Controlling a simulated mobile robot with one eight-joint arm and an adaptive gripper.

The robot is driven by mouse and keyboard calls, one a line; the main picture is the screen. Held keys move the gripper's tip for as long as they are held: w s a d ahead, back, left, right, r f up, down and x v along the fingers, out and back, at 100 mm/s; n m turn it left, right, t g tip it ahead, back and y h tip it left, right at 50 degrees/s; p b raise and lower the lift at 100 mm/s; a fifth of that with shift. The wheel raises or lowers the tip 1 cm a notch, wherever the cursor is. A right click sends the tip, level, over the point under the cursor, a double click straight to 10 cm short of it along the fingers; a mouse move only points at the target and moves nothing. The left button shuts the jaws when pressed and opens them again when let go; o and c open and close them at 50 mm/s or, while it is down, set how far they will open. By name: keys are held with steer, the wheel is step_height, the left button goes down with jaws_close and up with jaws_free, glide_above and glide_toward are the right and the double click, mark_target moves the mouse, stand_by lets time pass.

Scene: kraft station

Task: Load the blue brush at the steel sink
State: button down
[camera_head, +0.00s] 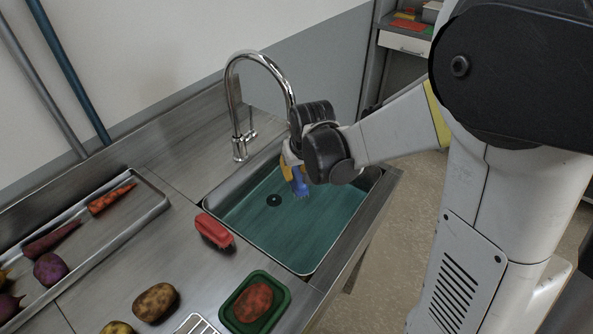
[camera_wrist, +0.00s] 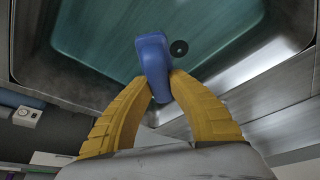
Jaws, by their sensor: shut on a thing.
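My gripper (camera_wrist: 160,92) has yellow fingers, which are shut on the blue brush (camera_wrist: 154,60) in the wrist view. In the head view, my gripper (camera_head: 291,178) holds the blue brush (camera_head: 300,187) over the steel sink (camera_head: 213,205). The sink's basin is filled with teal-tinted water or has a teal floor, with a dark round drain (camera_head: 274,200). The brush hangs below the fingers, and part of it is hidden by them. I cannot tell from these views whether the brush touches the water.
A chrome faucet (camera_head: 236,110) arches behind the sink. A green tray (camera_head: 283,297) holds a reddish potato (camera_head: 253,301). A brown potato (camera_head: 155,302) lies nearby. A steel tray (camera_head: 105,245) with vegetables is at left.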

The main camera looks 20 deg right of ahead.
mark_target(297, 171)
step_height(297, 171, down, 7)
steer(key=b, duration=0.5)
steer(key=shift+r, duration=0.2)
stand_by(0.3)
step_height(297, 171, up, 11)
steer(key=p, duration=0.8)
steer(key=shift+f+p, duration=0.1)
steer(key=shift+p, duration=0.2)
stand_by(1.8)
step_height(297, 171, up, 4)
steer(key=p, duration=0.3)
stand_by(0.4)
